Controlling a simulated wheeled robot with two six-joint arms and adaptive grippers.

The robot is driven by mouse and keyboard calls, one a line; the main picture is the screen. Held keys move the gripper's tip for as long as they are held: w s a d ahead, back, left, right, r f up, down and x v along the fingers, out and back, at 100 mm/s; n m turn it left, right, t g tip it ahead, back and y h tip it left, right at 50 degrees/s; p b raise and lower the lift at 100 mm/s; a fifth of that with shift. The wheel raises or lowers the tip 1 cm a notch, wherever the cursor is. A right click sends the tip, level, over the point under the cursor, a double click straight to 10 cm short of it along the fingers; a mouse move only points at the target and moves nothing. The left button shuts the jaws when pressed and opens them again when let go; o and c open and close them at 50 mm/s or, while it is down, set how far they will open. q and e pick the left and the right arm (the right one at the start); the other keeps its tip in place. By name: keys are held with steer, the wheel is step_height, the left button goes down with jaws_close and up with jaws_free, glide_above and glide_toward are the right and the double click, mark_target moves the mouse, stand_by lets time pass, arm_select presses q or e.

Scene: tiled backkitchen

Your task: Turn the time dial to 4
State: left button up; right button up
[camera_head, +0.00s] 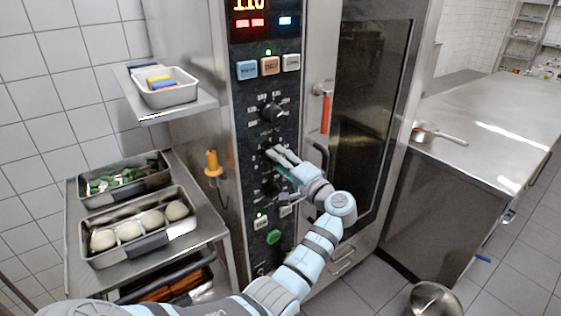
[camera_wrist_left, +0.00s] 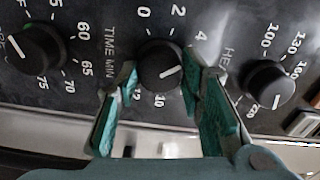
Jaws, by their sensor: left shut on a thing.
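The time dial (camera_wrist_left: 156,60) is a round black knob on the dark oven panel, in the middle of the left wrist view, beside the label TIME MIN. Its white pointer line points right and slightly up, toward the right finger and below the printed 4. My left gripper (camera_wrist_left: 158,100) has its green fingers on both sides of the knob, shut on it. In the head view my left gripper (camera_head: 280,160) reaches the panel at the middle dial and mostly covers it. The numbers behind the right finger are hidden. My right gripper is not in view.
Other black dials flank it in the wrist view, one on the left (camera_wrist_left: 35,52) and one on the right (camera_wrist_left: 267,84). A red door handle (camera_head: 326,112) is right of the panel.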

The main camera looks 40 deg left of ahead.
arm_select(q)
steer(key=shift+f, duration=0.1)
steer(key=o, duration=1.2)
steer(key=v, duration=0.7)
steer(key=shift+s+d, duration=0.15)
steer(key=shift+d, duration=0.15)
steer(key=shift+a, duration=0.1)
